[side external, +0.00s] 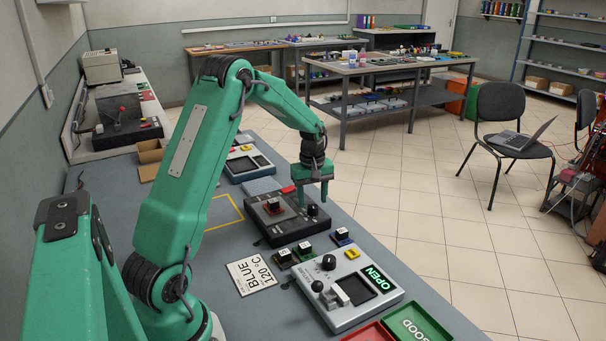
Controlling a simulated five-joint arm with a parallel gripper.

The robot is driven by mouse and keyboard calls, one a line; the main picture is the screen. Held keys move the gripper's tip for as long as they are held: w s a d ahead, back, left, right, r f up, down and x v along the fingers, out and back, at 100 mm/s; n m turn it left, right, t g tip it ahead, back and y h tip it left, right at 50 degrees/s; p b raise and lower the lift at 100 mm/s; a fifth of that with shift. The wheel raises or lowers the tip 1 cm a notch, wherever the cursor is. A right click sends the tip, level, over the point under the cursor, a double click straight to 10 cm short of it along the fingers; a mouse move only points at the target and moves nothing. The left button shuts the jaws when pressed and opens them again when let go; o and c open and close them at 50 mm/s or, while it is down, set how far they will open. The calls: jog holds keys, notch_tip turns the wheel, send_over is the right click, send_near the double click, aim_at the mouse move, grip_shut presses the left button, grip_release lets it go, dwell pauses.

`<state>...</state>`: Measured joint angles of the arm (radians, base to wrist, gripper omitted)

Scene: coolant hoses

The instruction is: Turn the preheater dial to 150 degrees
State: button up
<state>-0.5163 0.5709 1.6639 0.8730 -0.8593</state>
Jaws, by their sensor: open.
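A dark box (285,231), which looks like the preheater, sits on the blue-grey bench below my gripper. A black dial (312,210) stands on its right part, and a small dark block rests on its reddish plate (262,216). I cannot read the dial's setting at this size. My gripper (312,199) is open, fingers pointing down, just above or around the dial; I cannot tell whether it touches it. No object shows between its fingers.
A grey machine (347,299) with an OPEN display, a knob and a ball lever stands nearer the camera. Small blocks (305,247) lie between the two devices. Red (369,334) and green GOOD (440,334) trays lie at the front edge.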

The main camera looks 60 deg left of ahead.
jog(key=shift+w+f, duration=0.1)
jog(key=shift+f, duration=1)
jog(key=shift+c, duration=0.2)
jog(key=c, duration=0.9)
